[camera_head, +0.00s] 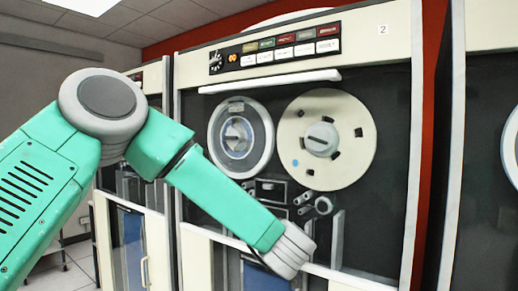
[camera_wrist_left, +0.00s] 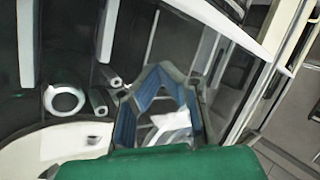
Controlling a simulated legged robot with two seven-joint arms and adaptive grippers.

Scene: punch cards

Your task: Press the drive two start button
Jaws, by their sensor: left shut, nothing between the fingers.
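The tape drive marked "2" (camera_head: 382,29) fills the middle and right of the head view. Its dark control panel (camera_head: 347,29) is along the top, with a row of coloured buttons (camera_head: 283,40) above a row of pale ones (camera_head: 285,55). The lettering is too small to tell which is start. My left arm crosses in front of the drive, its wrist low and well below the panel. The head view does not clearly show the left fingers. In the left wrist view my left gripper (camera_wrist_left: 158,73) is shut and empty, its blue-padded fingers meeting. My right gripper is not in view.
Two tape reels, a grey one (camera_head: 240,138) and a cream one (camera_head: 327,140), sit behind the drive's front. A pale horizontal bar (camera_head: 270,82) juts out under the panel. Other drives stand on both sides. Open floor (camera_head: 70,275) shows at the lower left.

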